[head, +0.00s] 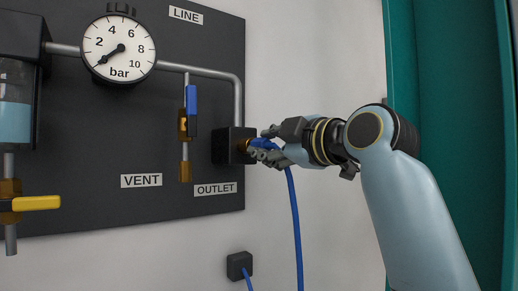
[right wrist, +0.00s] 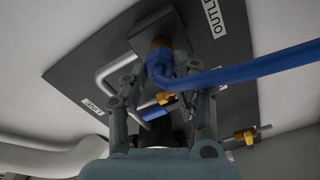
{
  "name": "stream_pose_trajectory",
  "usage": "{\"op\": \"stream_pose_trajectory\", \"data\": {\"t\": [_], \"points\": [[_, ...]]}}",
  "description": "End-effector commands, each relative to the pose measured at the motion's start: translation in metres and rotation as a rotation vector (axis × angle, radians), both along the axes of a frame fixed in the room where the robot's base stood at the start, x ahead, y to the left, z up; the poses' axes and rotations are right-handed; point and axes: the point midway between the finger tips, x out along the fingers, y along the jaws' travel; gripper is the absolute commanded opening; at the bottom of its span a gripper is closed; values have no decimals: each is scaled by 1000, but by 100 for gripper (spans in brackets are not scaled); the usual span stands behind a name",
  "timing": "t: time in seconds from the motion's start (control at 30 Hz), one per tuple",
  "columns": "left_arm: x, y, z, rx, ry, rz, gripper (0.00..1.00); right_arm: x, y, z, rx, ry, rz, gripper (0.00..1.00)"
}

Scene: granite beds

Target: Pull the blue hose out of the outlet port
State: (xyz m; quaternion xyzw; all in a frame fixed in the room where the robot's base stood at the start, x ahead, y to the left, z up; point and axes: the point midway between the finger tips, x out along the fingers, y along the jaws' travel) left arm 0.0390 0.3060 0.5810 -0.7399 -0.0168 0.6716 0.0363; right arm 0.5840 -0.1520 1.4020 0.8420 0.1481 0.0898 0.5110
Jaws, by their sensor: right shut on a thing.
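The outlet port is a black block (head: 228,146) with a brass fitting, beside the OUTLET label (head: 215,189) on the dark panel. The blue hose (head: 296,222) has its end at the brass fitting and hangs down from my right gripper (head: 264,148). The right gripper comes in from the right and is shut on the hose end, close to the port. My left gripper is not in view.
A gauge (head: 119,47) has its needle near the bottom of its scale. A blue-handled valve (head: 191,108) is left of the port, its handle upright. A yellow lever (head: 36,203) lies sideways at lower left. A small black wall box (head: 239,265) is below.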

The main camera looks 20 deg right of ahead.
Motion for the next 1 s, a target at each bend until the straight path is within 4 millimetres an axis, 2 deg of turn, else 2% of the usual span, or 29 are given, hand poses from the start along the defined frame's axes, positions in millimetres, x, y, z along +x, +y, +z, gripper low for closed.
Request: {"op": "stream_pose_trajectory", "data": {"t": [0.57, 1.0], "points": [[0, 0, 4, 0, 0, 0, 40, -13, -5, 0, 0, 1, 0, 0], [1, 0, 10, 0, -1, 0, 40, -40, -15, 0, 0, 0, -1, 0]]}}
